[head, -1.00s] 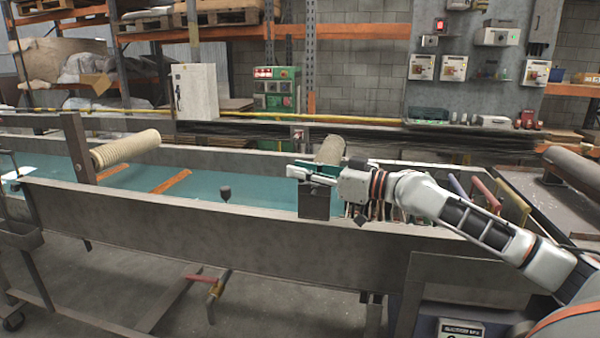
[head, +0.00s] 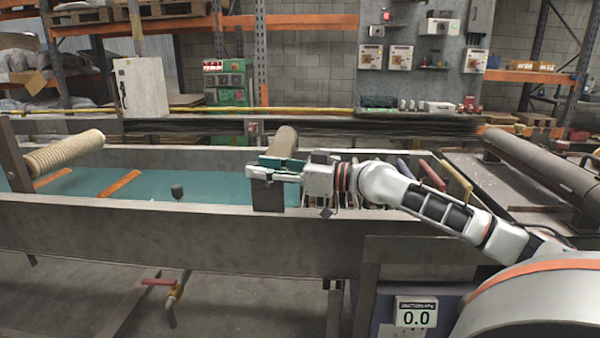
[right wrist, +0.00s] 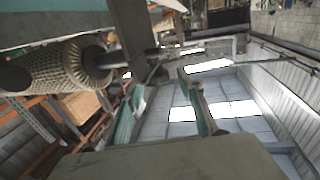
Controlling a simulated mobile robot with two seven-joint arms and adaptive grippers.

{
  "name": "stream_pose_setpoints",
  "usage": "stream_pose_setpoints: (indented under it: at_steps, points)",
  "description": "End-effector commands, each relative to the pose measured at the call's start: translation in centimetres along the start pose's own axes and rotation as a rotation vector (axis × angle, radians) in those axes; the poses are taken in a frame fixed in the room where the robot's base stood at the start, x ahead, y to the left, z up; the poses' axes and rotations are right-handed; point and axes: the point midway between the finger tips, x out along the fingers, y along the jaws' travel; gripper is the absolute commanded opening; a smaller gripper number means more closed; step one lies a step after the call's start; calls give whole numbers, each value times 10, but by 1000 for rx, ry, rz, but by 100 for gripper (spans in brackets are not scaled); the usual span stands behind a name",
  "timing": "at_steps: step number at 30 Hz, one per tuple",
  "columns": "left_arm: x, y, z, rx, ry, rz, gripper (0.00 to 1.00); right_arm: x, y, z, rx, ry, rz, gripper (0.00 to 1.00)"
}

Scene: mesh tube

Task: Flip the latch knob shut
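My left gripper is not in view.
The long grey tank (head: 130,228) holds teal liquid. A grey block (head: 268,196) stands right below my right fingers. A ribbed beige roll (head: 65,153) is at left; coloured handles (head: 432,174) are at right. A display (head: 416,312) reads 0.0.

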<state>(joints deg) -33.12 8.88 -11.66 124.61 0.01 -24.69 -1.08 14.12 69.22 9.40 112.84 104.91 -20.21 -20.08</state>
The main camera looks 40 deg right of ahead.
Motion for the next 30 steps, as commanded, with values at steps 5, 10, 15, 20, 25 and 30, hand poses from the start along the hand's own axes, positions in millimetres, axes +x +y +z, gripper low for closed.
stream_pose_setpoints:
  at_steps: [5,10,15,20,25,30]
  points:
    - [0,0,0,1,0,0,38,-18,0,2,6,-1,1,38]
    - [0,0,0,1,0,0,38,-38,0,1,5,1,1,38]
    - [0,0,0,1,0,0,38,-61,1,2,5,1,3,38]
    - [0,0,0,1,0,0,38,-80,1,1,3,0,3,38]
    - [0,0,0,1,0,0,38,-92,1,1,1,-1,2,38]
    - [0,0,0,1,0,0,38,-94,1,1,0,-1,2,38]
